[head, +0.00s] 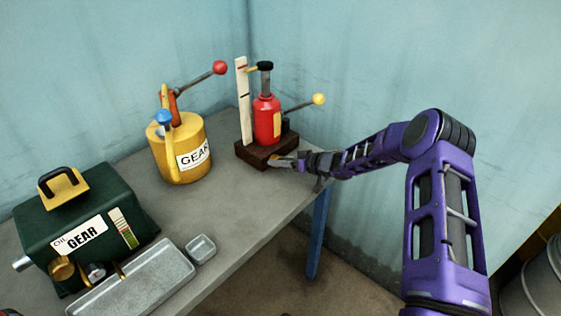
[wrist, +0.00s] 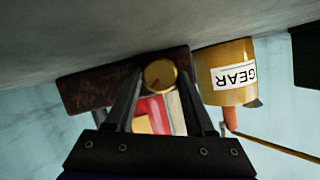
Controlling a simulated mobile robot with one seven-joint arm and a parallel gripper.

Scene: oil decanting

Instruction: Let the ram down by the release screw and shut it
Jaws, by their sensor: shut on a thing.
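The red jack (head: 266,122) stands upright on a dark brown base block (head: 250,150) near the table's right end. Its grey ram (head: 265,82) shows above the body, with a black cap (head: 265,66) on top. A white marked post (head: 243,100) stands beside it. The jack's lever with a yellow ball (head: 318,99) points up to the right. My gripper (head: 287,161) is low at the front of the base. In the wrist view, my gripper (wrist: 160,88) is shut on the round brass release screw (wrist: 160,74), which carries a small reddish mark.
A yellow GEAR can (head: 181,150) with a red-balled handle stands left of the jack. A green GEAR oil box (head: 80,225), a grey tray (head: 135,282) and a small dish (head: 201,249) are at the left front. The wall is close behind the jack.

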